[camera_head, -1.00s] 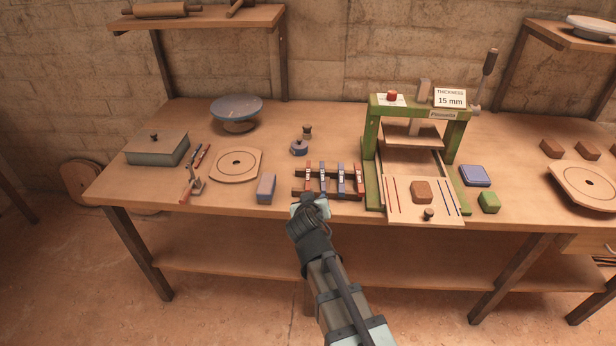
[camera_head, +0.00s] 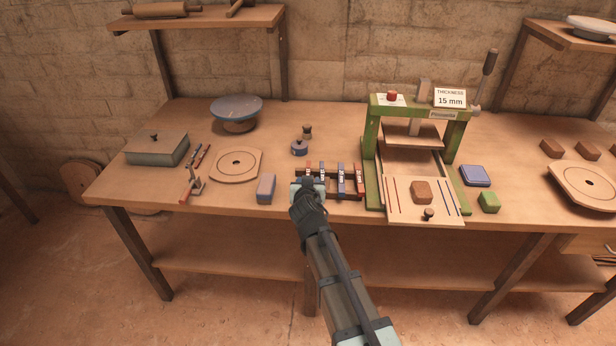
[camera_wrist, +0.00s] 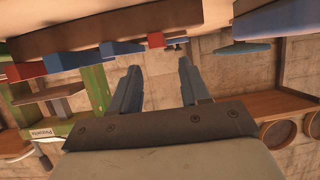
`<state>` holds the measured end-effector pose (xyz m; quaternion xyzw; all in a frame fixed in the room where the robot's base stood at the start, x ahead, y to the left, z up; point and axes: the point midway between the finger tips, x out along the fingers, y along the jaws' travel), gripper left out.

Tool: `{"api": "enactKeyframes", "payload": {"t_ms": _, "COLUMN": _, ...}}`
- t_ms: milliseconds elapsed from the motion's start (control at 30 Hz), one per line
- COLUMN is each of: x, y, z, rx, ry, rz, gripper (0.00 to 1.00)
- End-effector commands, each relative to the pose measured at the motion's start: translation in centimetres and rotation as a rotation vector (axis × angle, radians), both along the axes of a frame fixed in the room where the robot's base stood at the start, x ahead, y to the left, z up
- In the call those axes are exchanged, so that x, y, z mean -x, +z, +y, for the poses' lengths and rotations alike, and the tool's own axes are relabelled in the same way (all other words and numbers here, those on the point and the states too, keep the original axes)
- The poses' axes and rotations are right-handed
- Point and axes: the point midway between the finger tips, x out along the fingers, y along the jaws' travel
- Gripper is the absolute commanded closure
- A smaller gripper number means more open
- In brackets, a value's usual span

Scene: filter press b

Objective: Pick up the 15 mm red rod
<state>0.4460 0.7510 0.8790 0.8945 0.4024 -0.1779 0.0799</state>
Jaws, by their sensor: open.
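Two red rods and two blue rods with white labels lie across a dark rack (camera_head: 349,197). The labels are too small to read, so I cannot tell which red rod is 15 mm. The left red rod (camera_head: 308,166) is partly hidden behind my gripper (camera_head: 307,183); the other red rod (camera_head: 358,180) is at the rack's right end. In the wrist view my gripper (camera_wrist: 160,72) is open and empty. One red rod (camera_wrist: 156,40) shows beyond the gap between its fingers, apart from them; another red rod (camera_wrist: 30,70) is far left.
The green press (camera_head: 371,150) stands right of the rack, with a sign reading 15 mm (camera_head: 450,98) on top. A grey-blue block (camera_head: 266,188) lies to the left. The table's front edge is close to my arm.

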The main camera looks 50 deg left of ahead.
Motion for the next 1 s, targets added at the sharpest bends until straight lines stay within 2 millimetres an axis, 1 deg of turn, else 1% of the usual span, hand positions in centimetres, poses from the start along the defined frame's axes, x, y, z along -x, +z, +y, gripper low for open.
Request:
{"api": "enactKeyframes", "payload": {"t_ms": 33, "x": -0.3, "y": -0.2, "z": 0.4, "rx": 0.000, "ry": 0.000, "rz": 0.000, "gripper": 0.54}}
{"api": "enactKeyframes", "payload": {"t_ms": 167, "x": -0.5, "y": -0.4, "z": 0.6, "rx": 0.000, "ry": 0.000, "rz": 0.000, "gripper": 0.54}}
{"api": "enactKeyframes", "payload": {"t_ms": 267, "x": -0.9, "y": -0.8, "z": 1.2, "rx": 0.001, "ry": 0.000, "rz": -0.001, "gripper": 0.54}}
{"api": "enactKeyframes", "payload": {"t_ms": 500, "x": -2.7, "y": -2.2, "z": 3.4, "rx": 0.001, "ry": 0.000, "rz": 0.000, "gripper": 0.54}}
{"api": "enactKeyframes", "payload": {"t_ms": 600, "x": -3.2, "y": -2.5, "z": 4.0, "rx": 0.000, "ry": 0.001, "rz": 0.000, "gripper": 0.54}}
{"api": "enactKeyframes", "payload": {"t_ms": 833, "x": -3.2, "y": -2.6, "z": 4.0, "rx": 0.000, "ry": 0.002, "rz": 0.000, "gripper": 0.54}}
{"api": "enactKeyframes", "payload": {"t_ms": 867, "x": -3.2, "y": -2.6, "z": 4.0, "rx": 0.000, "ry": 0.002, "rz": 0.000, "gripper": 0.55}}
{"api": "enactKeyframes", "payload": {"t_ms": 1000, "x": -3.2, "y": -2.6, "z": 4.0, "rx": 0.000, "ry": 0.002, "rz": 0.000, "gripper": 0.69}}
